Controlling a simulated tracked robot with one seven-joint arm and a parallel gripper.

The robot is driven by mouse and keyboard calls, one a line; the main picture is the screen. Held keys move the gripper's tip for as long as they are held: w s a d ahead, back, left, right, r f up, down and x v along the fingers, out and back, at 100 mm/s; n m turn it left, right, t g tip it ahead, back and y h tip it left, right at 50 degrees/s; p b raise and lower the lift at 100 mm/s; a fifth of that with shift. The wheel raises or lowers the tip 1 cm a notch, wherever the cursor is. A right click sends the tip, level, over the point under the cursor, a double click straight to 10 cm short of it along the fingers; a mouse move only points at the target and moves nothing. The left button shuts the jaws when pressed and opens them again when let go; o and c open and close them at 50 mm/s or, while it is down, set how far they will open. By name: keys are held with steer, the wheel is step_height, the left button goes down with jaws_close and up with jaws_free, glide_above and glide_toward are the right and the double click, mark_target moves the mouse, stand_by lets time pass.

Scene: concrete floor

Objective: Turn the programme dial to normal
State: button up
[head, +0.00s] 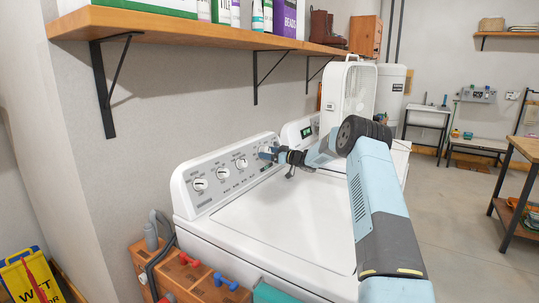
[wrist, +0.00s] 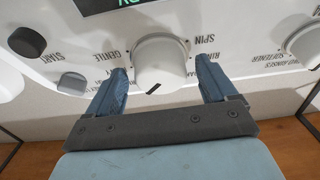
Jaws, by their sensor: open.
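The white dial (wrist: 160,62) is large in the wrist view, on a white panel. A black mark on its rim points down and slightly left in the picture. The labels GENTLE and SPIN show around it; I cannot read "normal". My gripper (wrist: 162,68) is open, with one blue finger on each side of the dial. Gaps show between both fingers and the dial, so it is not clamped. In the head view my gripper (head: 267,153) is at the right end of the front washer's control panel (head: 222,178) and hides the dial there.
The washer top (head: 290,205) is clear. A wooden shelf (head: 230,36) overhangs the machines. A white fan (head: 350,90) stands behind.

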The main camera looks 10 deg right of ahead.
steer(key=c, duration=1)
steer(key=shift+c, duration=0.3)
steer(key=shift+n, duration=0.6)
steer(key=o, duration=1.1)
steer(key=shift+c, duration=0.2)
steer(key=shift+d, duration=0.1)
steer(key=v, duration=1.3)
steer(key=shift+s+d, duration=0.2)
steer(key=shift+d, duration=0.15)
